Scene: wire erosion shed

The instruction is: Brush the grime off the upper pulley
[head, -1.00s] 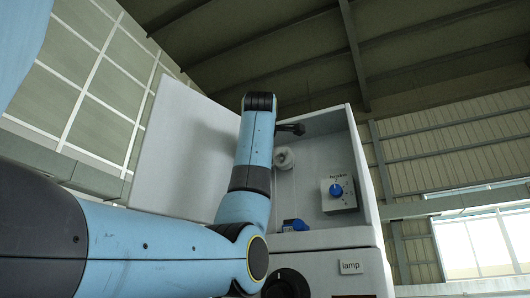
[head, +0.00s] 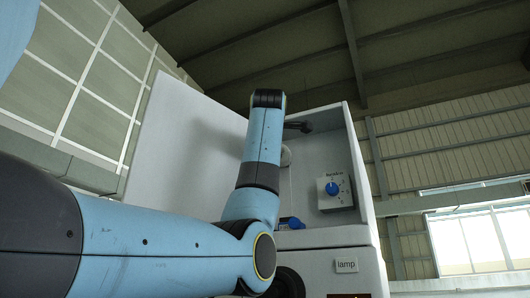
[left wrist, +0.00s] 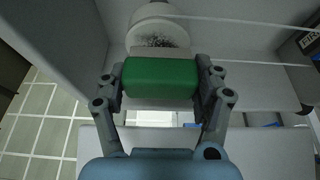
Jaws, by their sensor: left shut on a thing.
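The upper pulley is a white wheel (left wrist: 158,34) at the top of the left wrist view. Dark speckled grime shows on its face. In the head view the pulley (head: 287,156) is mostly hidden behind my left arm. My left gripper (left wrist: 160,79) is shut on the green block-shaped handle of a brush (left wrist: 160,76). A pale strip of the brush shows between the handle and the pulley, overlapping the pulley's lower edge in the picture. I cannot tell whether it touches. The left fingers are hidden in the head view. My right gripper is in neither view.
The pulley is inside an open white cabinet (head: 352,140), its door panel (head: 180,150) swung out left. Inside are a box with a blue knob (head: 333,188) and a blue part (head: 290,223). Thin pale wire runs from the pulley. A "lamp" label (head: 346,265) is below.

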